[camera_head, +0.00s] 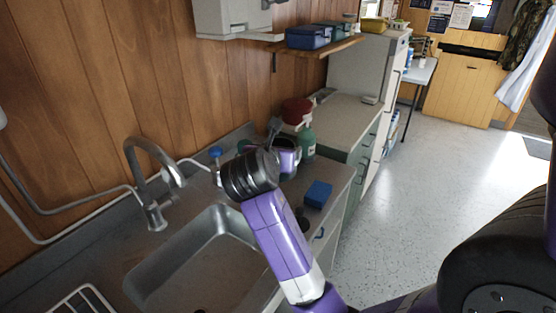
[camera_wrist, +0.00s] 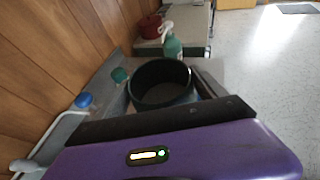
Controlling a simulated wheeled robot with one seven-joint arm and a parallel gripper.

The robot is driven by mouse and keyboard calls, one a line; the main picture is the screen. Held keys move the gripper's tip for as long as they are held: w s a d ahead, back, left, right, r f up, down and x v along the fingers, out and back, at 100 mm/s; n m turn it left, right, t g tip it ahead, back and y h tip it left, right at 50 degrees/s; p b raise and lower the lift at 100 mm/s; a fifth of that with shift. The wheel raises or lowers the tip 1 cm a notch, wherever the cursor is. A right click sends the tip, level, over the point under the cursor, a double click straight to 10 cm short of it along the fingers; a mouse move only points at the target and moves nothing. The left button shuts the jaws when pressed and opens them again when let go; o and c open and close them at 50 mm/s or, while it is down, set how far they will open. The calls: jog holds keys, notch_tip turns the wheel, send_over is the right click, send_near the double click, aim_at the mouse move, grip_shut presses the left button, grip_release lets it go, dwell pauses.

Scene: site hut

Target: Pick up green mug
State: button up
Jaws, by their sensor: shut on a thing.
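My gripper (camera_head: 274,135) is out over the counter beyond the sink. In the wrist view it is shut on a dark, round, open-topped vessel (camera_wrist: 160,84), which I take to be the green mug; it looks almost black in this light. Its rim faces the wrist camera and its inside is dark. In the head view my wrist and gripper hide most or all of it, so I cannot tell whether it touches the counter.
A green bottle (camera_head: 306,143) and a red-topped thing (camera_head: 296,112) stand behind my gripper. A small teal thing (camera_wrist: 120,74) is left of the vessel. A blue block (camera_head: 318,193) lies near the counter's front edge. The sink (camera_head: 190,262) and tap (camera_head: 150,180) are left.

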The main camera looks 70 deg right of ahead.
jog(key=shift+r, duration=2.45)
